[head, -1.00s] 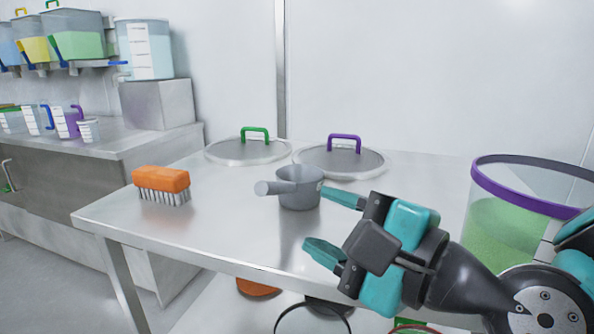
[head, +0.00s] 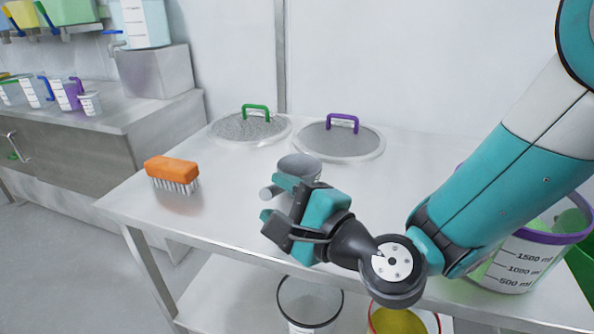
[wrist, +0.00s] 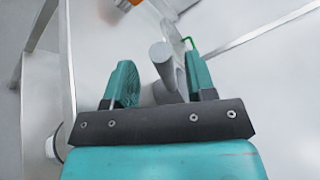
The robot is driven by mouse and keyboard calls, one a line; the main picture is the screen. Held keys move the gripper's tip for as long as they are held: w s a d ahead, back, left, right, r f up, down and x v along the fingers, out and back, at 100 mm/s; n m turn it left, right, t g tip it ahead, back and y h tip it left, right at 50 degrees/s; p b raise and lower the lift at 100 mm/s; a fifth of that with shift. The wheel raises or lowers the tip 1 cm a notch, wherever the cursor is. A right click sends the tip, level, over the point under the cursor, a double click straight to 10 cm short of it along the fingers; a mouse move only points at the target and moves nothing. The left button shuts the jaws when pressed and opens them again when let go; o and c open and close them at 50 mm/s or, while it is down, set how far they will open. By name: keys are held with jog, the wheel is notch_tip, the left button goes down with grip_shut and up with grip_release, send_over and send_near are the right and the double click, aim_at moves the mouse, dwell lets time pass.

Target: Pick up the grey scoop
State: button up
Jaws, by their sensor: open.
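The grey scoop (head: 299,164) stands on the steel table, its cup open upward and its handle pointing left and toward me. My gripper (head: 271,197) is open at the near side of the scoop, with its fingers around the handle's end in the head view. In the wrist view the handle (wrist: 160,58) shows between the two open teal fingers of my gripper (wrist: 158,62), closer to the right finger. I cannot tell whether that finger touches it. The cup is mostly hidden there behind the right finger, and my gripper covers its lower front in the head view.
An orange brush (head: 172,171) lies on the table (head: 215,215) at left. Lids with a green handle (head: 256,110) and a purple handle (head: 342,122) lie behind. A purple-rimmed container (head: 520,262) is at right, partly behind my arm. Containers stand below the table's front.

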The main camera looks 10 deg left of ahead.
jog(key=w+a+p, duration=0.1)
jog(key=p, duration=0.1)
jog(key=a+r+p, duration=0.1)
jog(key=shift+w+a+p, duration=0.35)
jog(key=shift+w+a+f+p, duration=0.3)
jog(key=shift+a+f+p, duration=0.05)
jog(key=shift+a+p, duration=0.1)
grip_shut()
jog(key=shift+r, duration=0.1)
